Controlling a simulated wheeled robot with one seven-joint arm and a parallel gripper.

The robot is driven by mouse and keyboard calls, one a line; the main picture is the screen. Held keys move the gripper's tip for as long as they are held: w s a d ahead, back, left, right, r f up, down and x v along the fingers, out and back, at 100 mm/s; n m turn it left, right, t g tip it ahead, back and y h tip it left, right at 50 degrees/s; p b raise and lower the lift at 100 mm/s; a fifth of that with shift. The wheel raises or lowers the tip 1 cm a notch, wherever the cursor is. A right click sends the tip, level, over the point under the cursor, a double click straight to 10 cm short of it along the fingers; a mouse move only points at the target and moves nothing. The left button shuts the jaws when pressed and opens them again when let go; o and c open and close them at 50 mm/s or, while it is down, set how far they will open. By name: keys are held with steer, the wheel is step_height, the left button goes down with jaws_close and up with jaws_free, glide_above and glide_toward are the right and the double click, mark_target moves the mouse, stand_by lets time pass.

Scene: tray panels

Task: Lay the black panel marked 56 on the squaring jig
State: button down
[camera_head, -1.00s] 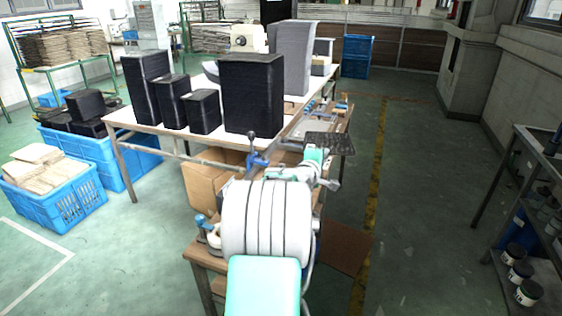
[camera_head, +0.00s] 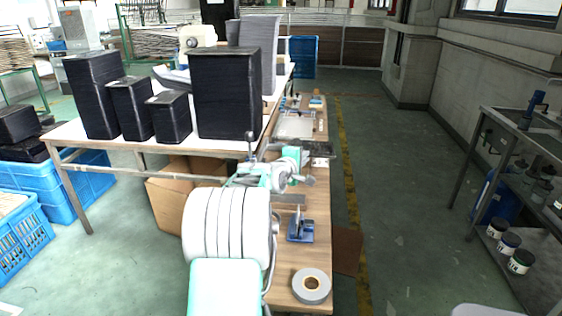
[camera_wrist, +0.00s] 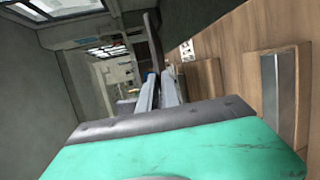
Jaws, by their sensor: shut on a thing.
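My gripper (camera_wrist: 160,88) is shut on a dark flat panel (camera_head: 305,149), held out over the narrow wooden bench. In the head view the panel is nearly level and seen at a shallow angle; in the wrist view only a thin dark edge shows beyond the fingers. No number on it can be read. A pale tray-like fixture (camera_head: 297,124) lies on the bench beyond the panel. A wooden block with a metal strip (camera_wrist: 284,100) shows at the right of the wrist view. I cannot tell which of these is the squaring jig.
Stacks of black panels (camera_head: 226,95) stand on a white-topped table (camera_head: 75,135) to the left. A grey tape roll (camera_head: 311,286) and a blue tool (camera_head: 300,229) sit on the bench (camera_head: 322,210). A cart (camera_head: 520,140) with jars stands right. The floor between is clear.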

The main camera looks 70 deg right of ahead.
steer(key=f+b, duration=0.1)
steer(key=f, duration=0.1)
steer(key=f+b, duration=0.1)
steer(key=f, duration=0.1)
steer(key=f+b, duration=0.1)
steer(key=f, duration=0.1)
steer(key=shift+w+f+b, duration=0.2)
steer(key=shift+w+b, duration=0.05)
steer(key=shift+b, duration=0.15)
steer(key=shift+w+f, duration=0.15)
steer(key=shift+w, duration=0.15)
steer(key=shift+w+a+f+b, duration=0.1)
steer(key=shift+w+a+b, duration=0.1)
steer(key=shift+w, duration=0.6)
steer(key=shift+w+a+f+b, duration=0.1)
steer(key=shift+w+a, duration=0.1)
steer(key=shift+w, duration=0.55)
steer(key=shift+w+a+b, duration=0.15)
steer(key=shift+w+a, duration=0.05)
steer(key=shift+w, duration=0.6)
steer(key=shift+w, duration=0.25)
